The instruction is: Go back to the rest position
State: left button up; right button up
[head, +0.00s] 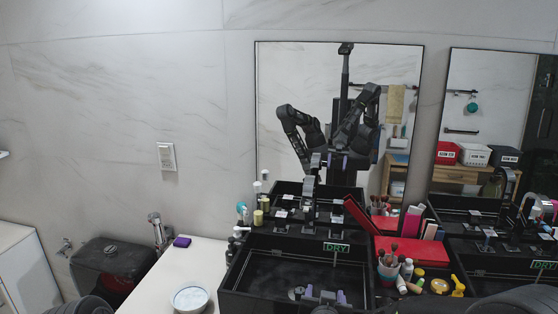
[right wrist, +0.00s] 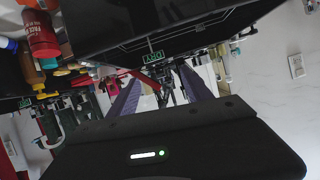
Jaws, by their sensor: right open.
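My right gripper (head: 325,295) shows at the bottom edge of the head view, low in front of the black vessel sink (head: 262,300) with the DRY sign (head: 336,247). Its two purple-grey fingers stand apart with nothing between them. The right wrist view, which is upside down, also shows the open right gripper (right wrist: 160,84), with the DRY sign (right wrist: 155,57) beyond it. My left gripper is not directly in view; only a dark piece of arm shows at the lower left. My arms are reflected in the mirror (head: 285,80).
A red box (head: 425,248) with bottles and a brush cup (head: 388,270) stands right of the sink. A white bowl (head: 190,297) and purple item (head: 182,241) sit on the left counter (head: 205,262). A second sink (head: 490,248) is at the right. The left counter is mostly clear.

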jog(key=s+a+f+n+g+y, duration=0.1)
jog(key=s+a+f+g+y, duration=0.2)
jog(key=f, duration=0.5)
jog(key=s+a+f+n+g+y, duration=0.1)
jog(key=s+a+f+g, duration=0.1)
jog(key=s+a+f, duration=0.35)
jog(key=s+d+f+g+y, duration=0.1)
jog(key=s+f+g, duration=0.3)
jog(key=s+f, duration=0.6)
jog(key=s+d+f+m+g+y, duration=0.1)
jog(key=s+d+f+g, duration=0.2)
jog(key=s+f, duration=0.7)
jog(key=s+d, duration=0.1)
jog(key=s, duration=0.3)
jog(key=shift+s+g, duration=0.4)
